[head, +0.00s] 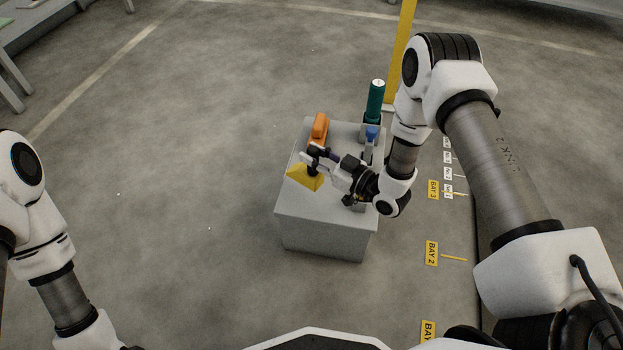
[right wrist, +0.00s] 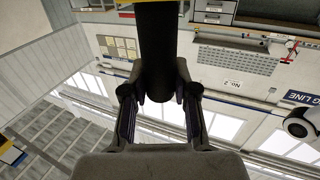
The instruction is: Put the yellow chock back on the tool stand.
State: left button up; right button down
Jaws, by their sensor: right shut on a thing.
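The yellow chock (head: 304,178) is at the left side of the grey tool stand (head: 327,236). I cannot tell whether it touches the stand's top or is just above it. My right gripper (head: 313,160) is shut on the chock's black handle, reaching in from the right. In the right wrist view the dark handle (right wrist: 157,45) stands between the two fingers of the gripper (right wrist: 160,95), and a sliver of the yellow chock (right wrist: 188,3) shows at the top edge. My left arm shows at the lower left, but its gripper is out of view.
On the stand, an orange object (head: 319,128) is behind the chock. A green cylinder (head: 375,98) and a blue-topped item (head: 372,132) are at the back right. A yellow post (head: 402,45) rises behind. Yellow bay labels (head: 432,253) line the right. Floor at left is clear.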

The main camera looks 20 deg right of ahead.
aim_at(318, 172)
notch_tip(318, 172, down, 5)
jog(key=shift+f+b, duration=0.2)
jog(key=shift+b, duration=1)
jog(key=shift+r, duration=0.2)
jog(key=c, duration=0.9)
grip_release()
jog(key=shift+f, duration=0.1)
